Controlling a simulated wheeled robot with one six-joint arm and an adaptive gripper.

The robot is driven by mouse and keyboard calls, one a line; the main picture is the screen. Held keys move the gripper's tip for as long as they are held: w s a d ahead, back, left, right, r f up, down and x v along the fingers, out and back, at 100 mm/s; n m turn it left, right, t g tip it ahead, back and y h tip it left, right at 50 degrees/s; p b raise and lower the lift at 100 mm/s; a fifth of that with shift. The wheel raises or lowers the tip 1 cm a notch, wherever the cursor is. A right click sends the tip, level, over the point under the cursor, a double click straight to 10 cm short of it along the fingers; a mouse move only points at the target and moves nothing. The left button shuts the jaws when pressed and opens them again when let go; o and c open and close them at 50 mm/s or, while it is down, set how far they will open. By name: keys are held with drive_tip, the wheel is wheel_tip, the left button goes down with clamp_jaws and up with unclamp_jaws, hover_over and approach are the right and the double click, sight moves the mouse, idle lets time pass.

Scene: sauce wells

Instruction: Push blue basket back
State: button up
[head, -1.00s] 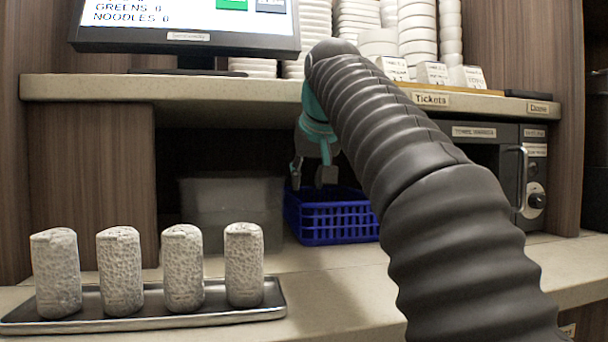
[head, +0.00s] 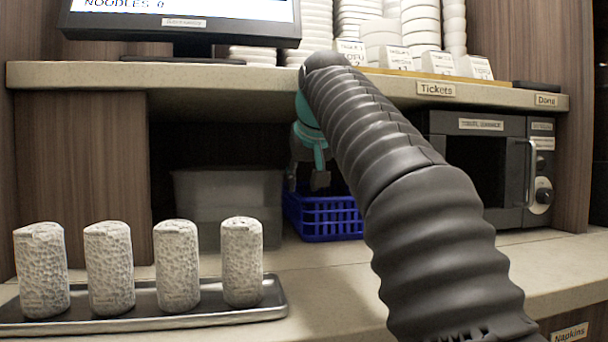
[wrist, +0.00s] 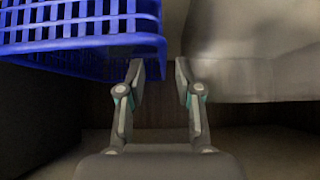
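The blue basket (head: 322,217) sits on the lower counter, in the recess under the upper shelf. My arm hides its right part. My gripper (head: 307,183) points down at the basket's left rear part in the head view, with its fingers spread. In the wrist view the gripper (wrist: 160,68) is open with nothing between its fingers. The basket (wrist: 80,50) fills the upper left there, its corner close to the left fingertip. I cannot tell whether they touch.
A grey container (head: 228,205) stands left of the basket, and close to the right finger in the wrist view (wrist: 255,75). The upper shelf (head: 220,77) overhangs the gripper. A microwave (head: 490,165) is at right. A metal tray (head: 140,318) with several white textured cylinders stands front left.

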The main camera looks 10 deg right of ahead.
drive_tip(key=b, duration=0.2)
hover_over(297, 234)
drive_tip(key=w, duration=0.1)
wheel_tip(297, 234, down, 6)
drive_tip(key=shift+d+f, duration=0.15)
drive_tip(key=shift+f, duration=0.1)
clamp_jaws()
